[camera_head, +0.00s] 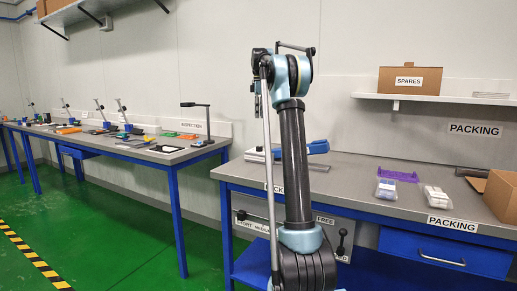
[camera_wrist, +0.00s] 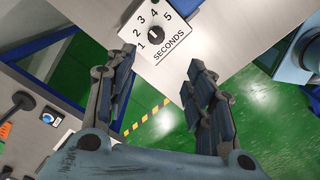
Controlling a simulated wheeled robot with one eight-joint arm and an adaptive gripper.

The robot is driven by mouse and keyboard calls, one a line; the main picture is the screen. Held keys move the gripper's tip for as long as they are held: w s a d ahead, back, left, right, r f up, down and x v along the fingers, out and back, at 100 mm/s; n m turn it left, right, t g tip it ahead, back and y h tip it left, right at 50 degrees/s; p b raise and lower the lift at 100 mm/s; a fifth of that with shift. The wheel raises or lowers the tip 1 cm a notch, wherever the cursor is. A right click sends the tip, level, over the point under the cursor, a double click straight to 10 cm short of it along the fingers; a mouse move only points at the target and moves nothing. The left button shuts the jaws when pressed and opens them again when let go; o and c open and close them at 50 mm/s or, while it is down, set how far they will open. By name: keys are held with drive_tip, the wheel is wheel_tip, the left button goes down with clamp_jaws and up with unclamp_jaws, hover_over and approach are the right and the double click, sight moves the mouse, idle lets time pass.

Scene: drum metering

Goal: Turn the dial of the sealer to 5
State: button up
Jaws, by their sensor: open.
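The sealer's dial (camera_wrist: 156,35) shows at the top of the wrist view, on a white plate marked 1 to 5 and SECONDS. The sealer (camera_head: 318,147), with a blue arm, lies on the packing bench in the head view, partly hidden behind my arm. My gripper (camera_wrist: 162,66) is open and empty in the wrist view. Its fingertips appear below and to either side of the dial, with nothing between them. In the head view the fingers are hard to make out.
The packing bench (camera_head: 350,190) also holds a purple tray (camera_head: 397,175), small packs (camera_head: 437,197) and an open cardboard box (camera_head: 500,195). A shelf with a SPARES box (camera_head: 410,80) hangs above. The inspection bench (camera_head: 178,155) with several tools stands at left. Green floor lies between.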

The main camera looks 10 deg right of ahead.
drive_tip(key=w, duration=0.1)
approach(259, 149)
drive_tip(key=f, duration=0.2)
drive_tip(key=w+f, duration=0.1)
drive_tip(key=f, duration=0.2)
drive_tip(key=w+f, duration=0.1)
drive_tip(key=f, duration=0.2)
drive_tip(key=shift+d+f, duration=0.1)
drive_tip(key=shift+d, duration=0.15)
drive_tip(key=shift+c, duration=0.3)
drive_tip(key=c, duration=1)
